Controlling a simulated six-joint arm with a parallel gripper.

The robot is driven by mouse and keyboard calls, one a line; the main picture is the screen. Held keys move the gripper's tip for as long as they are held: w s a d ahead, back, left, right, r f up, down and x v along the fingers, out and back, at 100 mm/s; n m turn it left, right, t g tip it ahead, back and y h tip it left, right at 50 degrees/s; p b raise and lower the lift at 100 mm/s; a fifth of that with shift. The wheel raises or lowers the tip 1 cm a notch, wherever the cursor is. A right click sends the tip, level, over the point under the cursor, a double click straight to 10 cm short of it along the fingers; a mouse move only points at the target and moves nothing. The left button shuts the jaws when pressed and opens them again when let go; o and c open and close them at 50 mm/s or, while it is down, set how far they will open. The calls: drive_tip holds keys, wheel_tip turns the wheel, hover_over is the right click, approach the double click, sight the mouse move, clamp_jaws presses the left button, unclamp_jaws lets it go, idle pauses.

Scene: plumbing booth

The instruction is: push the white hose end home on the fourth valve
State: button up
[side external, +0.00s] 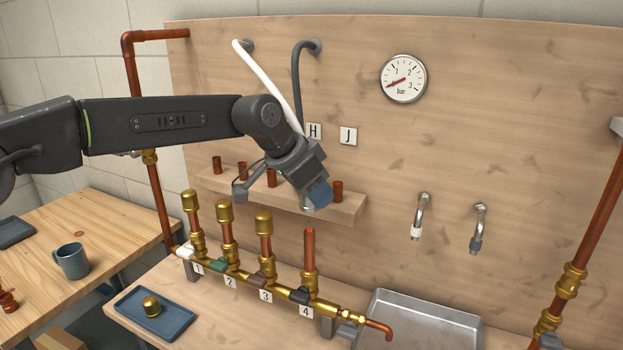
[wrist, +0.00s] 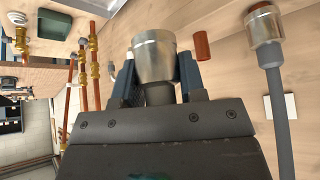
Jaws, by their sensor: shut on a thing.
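The fourth valve (side external: 300,294) has a dark handle, stands above label 4 and carries a bare, upright copper stub (side external: 310,255). My gripper (side external: 316,193) is above that stub in the side view, shut on a metal hose end (side external: 308,205). A gap shows between the hose end and the stub top. In the wrist view the silver hose end (wrist: 155,55) sits between the two blue fingers. The white hose (side external: 268,75) runs from the wall down behind my wrist. Its lower part is hidden, and the short length below the held end looks grey in shadow.
A grey hose (wrist: 290,130) ends in a metal coupling on a copper peg, close to the gripper. A shelf (side external: 345,212) with copper pegs is behind. Valves one to three have brass caps (side external: 264,222). A blue tray (side external: 180,322) holds a loose cap; a metal basin (side external: 440,312) is right.

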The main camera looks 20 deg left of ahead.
sight(313, 232)
drive_tip(key=shift+f, duration=2)
drive_tip(key=shift+f, duration=2.45)
drive_tip(key=o, duration=0.9)
drive_tip(key=shift+o, duration=0.5)
drive_tip(key=shift+r, duration=0.1)
drive_tip(key=v, duration=1.4)
drive_tip(key=shift+w, duration=0.1)
wheel_tip(313, 232, up, 6)
drive_tip(key=shift+f, duration=0.1)
